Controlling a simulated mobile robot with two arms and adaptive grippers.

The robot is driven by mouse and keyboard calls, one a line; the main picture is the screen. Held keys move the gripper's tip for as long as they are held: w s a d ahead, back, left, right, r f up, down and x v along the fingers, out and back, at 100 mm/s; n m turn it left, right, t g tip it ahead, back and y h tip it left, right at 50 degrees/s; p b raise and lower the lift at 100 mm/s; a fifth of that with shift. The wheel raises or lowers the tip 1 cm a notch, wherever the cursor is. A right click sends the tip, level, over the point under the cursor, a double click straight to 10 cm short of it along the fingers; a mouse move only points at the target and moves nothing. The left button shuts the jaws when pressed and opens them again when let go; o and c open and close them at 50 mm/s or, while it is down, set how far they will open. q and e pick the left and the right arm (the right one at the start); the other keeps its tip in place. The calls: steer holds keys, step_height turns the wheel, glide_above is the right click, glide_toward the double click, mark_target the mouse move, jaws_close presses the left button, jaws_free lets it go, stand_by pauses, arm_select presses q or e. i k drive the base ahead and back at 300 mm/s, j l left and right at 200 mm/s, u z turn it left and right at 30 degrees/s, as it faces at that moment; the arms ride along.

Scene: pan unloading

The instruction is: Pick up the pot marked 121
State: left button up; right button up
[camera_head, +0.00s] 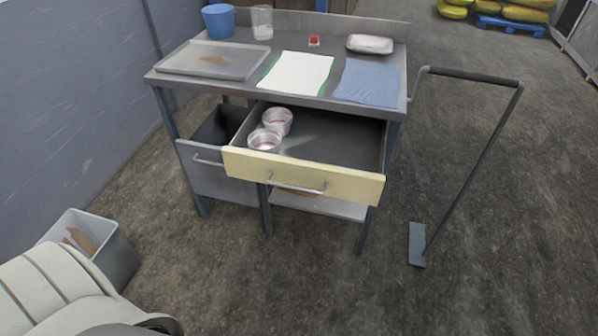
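Two small silvery metal pots with reddish insides sit in the left part of an open drawer with a pale yellow front (302,176). One pot (277,121) is farther back, and the other pot (264,140) is nearer the drawer front. They stand close together; I cannot tell if they touch. No 121 marking is readable on either. Neither of my grippers is in view.
A grey drawer (217,176) at left is also open. The metal table (319,93) holds a tray (214,60), white sheet (297,73), blue cloth (369,82), blue bucket (219,22), clear beaker (262,23), red block (314,40) and packet (370,44). A bin (108,259) and trolley handle (470,77) flank it.

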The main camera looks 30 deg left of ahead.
mark_target(264, 140)
steer(key=i+j, duration=0.2)
steer(key=j, duration=0.2)
steer(key=i+j, duration=0.15)
steer(key=j, duration=0.25)
steer(key=i+j, duration=0.2)
steer(key=j, duration=0.2)
steer(key=i+j, duration=0.15)
steer(key=j, duration=0.25)
steer(key=i+j, duration=0.2)
steer(key=j, duration=0.2)
steer(key=i+j, duration=0.15)
steer(key=j, duration=0.25)
